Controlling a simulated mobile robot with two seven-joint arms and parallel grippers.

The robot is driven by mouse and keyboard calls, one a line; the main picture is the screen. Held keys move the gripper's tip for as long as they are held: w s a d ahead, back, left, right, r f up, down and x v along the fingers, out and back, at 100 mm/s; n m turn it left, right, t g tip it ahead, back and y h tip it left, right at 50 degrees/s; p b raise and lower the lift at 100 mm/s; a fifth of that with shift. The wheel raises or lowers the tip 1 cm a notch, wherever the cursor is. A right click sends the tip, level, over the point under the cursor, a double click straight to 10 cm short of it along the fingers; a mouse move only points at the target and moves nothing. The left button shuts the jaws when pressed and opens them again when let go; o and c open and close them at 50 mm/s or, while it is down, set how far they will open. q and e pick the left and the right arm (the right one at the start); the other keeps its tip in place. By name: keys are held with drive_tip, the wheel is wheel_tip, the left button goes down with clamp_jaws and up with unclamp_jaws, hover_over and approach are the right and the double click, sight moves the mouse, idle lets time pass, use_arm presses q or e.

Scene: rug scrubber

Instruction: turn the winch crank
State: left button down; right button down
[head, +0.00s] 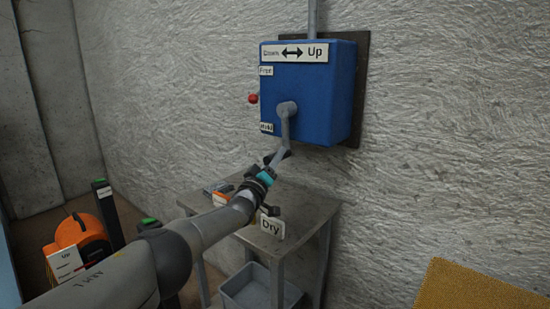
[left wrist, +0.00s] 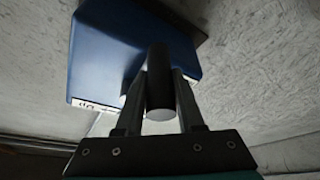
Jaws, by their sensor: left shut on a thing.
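The blue winch box (head: 308,95) hangs on the wall, with a "Down ↔ Up" sign on its top and a red knob (head: 253,98) on its left side. The grey crank (head: 286,122) comes out of the front and its arm points down. My left gripper (head: 279,157) is at the crank's lower end, shut on its handle. In the left wrist view the dark round handle (left wrist: 159,85) sits between the two fingers of my left gripper (left wrist: 158,110), with the blue box (left wrist: 112,50) behind. My right gripper is not in view.
A small metal table (head: 300,205) stands below the winch, with a "Dry" sign (head: 272,227) and small items. A grey bin (head: 255,290) is under it. An orange machine (head: 82,235) stands on the left. A yellow textured panel (head: 475,285) is at lower right.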

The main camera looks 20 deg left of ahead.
use_arm(q)
drive_tip(key=shift+a+f, duration=0.1)
drive_tip(key=shift+a, duration=0.2)
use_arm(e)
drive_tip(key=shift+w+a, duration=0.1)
use_arm(q)
drive_tip(key=c, duration=0.7)
unclamp_jaws()
drive_tip(key=shift+o, duration=0.9)
drive_tip(key=shift+d, duration=0.1)
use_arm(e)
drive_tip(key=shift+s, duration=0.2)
use_arm(q)
drive_tip(key=p+v, duration=0.2)
drive_tip(key=p, duration=0.2)
drive_tip(key=shift+s, duration=0.3)
drive_tip(key=d+p+v, duration=0.1)
drive_tip(key=p+v, duration=0.6)
drive_tip(key=v, duration=0.5)
drive_tip(key=shift+s+a, duration=0.3)
drive_tip(key=shift+a, duration=0.15)
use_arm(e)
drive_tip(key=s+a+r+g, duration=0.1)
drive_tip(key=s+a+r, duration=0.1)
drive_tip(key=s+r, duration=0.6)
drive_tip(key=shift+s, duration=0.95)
use_arm(q)
drive_tip(key=shift+f, duration=0.1)
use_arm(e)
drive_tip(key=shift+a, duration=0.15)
